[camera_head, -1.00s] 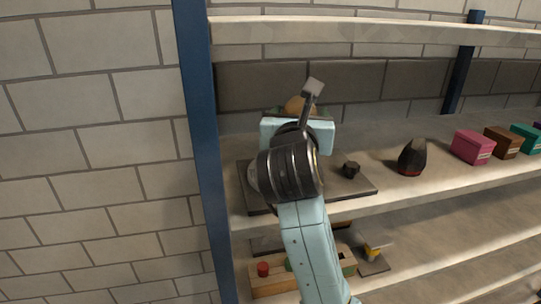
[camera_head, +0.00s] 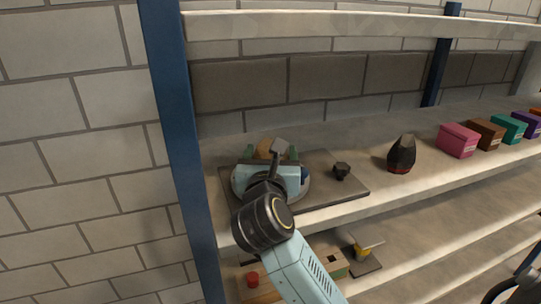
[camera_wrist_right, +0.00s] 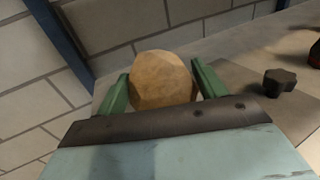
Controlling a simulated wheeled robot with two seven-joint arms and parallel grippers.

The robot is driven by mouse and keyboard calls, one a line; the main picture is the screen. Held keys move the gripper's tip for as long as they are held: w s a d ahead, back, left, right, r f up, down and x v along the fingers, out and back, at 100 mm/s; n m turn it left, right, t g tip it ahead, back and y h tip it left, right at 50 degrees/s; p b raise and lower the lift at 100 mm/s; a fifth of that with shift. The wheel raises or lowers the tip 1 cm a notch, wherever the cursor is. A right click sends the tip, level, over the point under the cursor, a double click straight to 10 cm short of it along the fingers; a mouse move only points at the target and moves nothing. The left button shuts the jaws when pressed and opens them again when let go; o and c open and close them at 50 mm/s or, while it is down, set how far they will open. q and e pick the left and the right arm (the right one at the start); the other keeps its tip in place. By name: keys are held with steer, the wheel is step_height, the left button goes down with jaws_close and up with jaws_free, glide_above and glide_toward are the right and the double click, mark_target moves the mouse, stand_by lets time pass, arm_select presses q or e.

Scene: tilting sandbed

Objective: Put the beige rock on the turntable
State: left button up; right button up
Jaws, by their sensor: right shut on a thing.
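The beige rock (camera_head: 264,146) sits between the green fingers of my right gripper (camera_head: 270,153), mostly behind the gripper body in the head view. In the right wrist view the rock (camera_wrist_right: 162,80) fills the space between both fingers, which are shut on it. The turntable (camera_head: 304,190) is a round grey disc on a dark flat base (camera_head: 333,190) on the shelf. My right gripper and the rock are over the disc. The gripper hides most of the disc, and I cannot tell whether the rock touches it. My left gripper is not in view.
A dark knob (camera_head: 341,171) stands on the base, right of the disc. A black and red pointed object (camera_head: 402,155) and several coloured boxes, one pink (camera_head: 458,140), stand farther right. A blue post (camera_head: 176,150) is close on the left. A shelf board (camera_head: 350,25) runs above.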

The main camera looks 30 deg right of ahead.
steer(key=shift+f, duration=0.1)
steer(key=o, duration=0.9)
steer(key=shift+o, duration=0.7)
steer(key=shift+a, duration=0.1)
arm_select(q)
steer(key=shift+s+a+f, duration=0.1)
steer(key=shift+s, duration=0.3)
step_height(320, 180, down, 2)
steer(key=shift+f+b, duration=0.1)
steer(key=shift+b, duration=1.05)
arm_select(e)
steer(key=v, duration=1.2)
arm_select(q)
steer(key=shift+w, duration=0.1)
